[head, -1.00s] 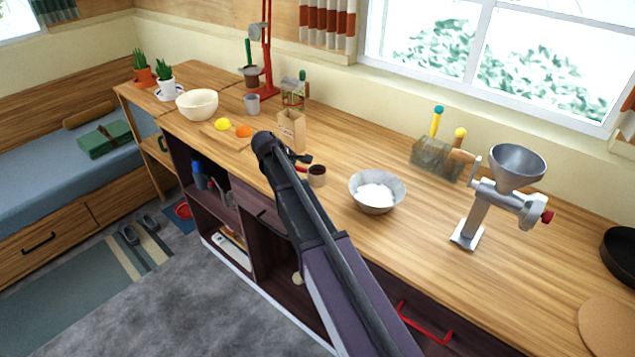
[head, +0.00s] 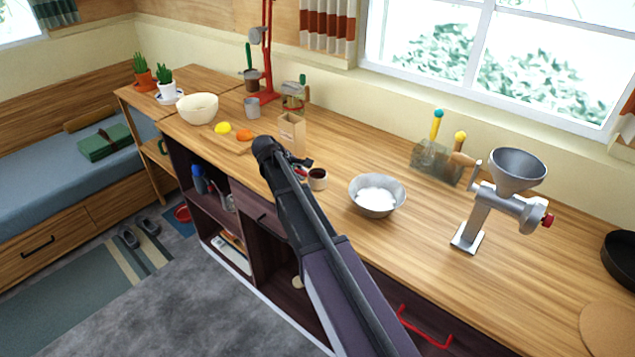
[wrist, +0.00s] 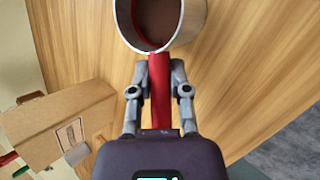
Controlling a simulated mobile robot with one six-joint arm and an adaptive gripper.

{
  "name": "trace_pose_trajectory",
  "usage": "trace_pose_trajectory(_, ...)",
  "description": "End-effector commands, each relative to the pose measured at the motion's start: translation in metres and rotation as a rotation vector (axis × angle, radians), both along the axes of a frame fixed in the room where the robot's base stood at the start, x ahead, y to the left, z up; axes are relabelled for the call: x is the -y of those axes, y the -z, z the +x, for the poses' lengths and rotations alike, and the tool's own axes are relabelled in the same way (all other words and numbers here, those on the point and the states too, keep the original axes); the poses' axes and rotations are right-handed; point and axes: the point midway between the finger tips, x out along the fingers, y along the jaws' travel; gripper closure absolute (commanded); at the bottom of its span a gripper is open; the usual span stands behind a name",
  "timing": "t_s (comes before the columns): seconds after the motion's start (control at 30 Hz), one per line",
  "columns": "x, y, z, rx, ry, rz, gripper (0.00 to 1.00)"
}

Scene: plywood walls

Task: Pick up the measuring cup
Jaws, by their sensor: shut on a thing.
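The measuring cup (head: 317,181) is a small pale cup with a red handle and brown contents. It stands upright near the front edge of the wooden counter (head: 440,270). In the wrist view the cup (wrist: 156,22) is at the top, cut off by the frame. Its red handle (wrist: 160,105) runs down between the two fingers of my gripper (wrist: 158,76), which is shut on it. In the head view my gripper (head: 302,166) is left of the cup and partly hidden by my arm. I cannot tell whether the cup is clear of the counter.
A metal bowl of white powder (head: 377,201) stands right of the cup, and a grinder (head: 481,215) farther right. A lemon (head: 222,128) and an orange fruit (head: 244,135) lie left.

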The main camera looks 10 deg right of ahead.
Motion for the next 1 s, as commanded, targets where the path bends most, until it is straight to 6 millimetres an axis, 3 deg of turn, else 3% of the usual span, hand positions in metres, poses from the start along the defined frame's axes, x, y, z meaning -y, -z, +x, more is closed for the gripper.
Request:
trace_pose_trajectory(0.47, 0.000, -0.006, 0.000, 0.000, 0.000, 0.000, 1.00)
trace_pose_trajectory(0.9, 0.001, -0.042, 0.000, 0.000, 0.001, -0.001, 1.00)
trace_pose_trajectory(1.0, -0.009, -0.039, -0.028, 0.001, -0.002, 0.000, 1.00)
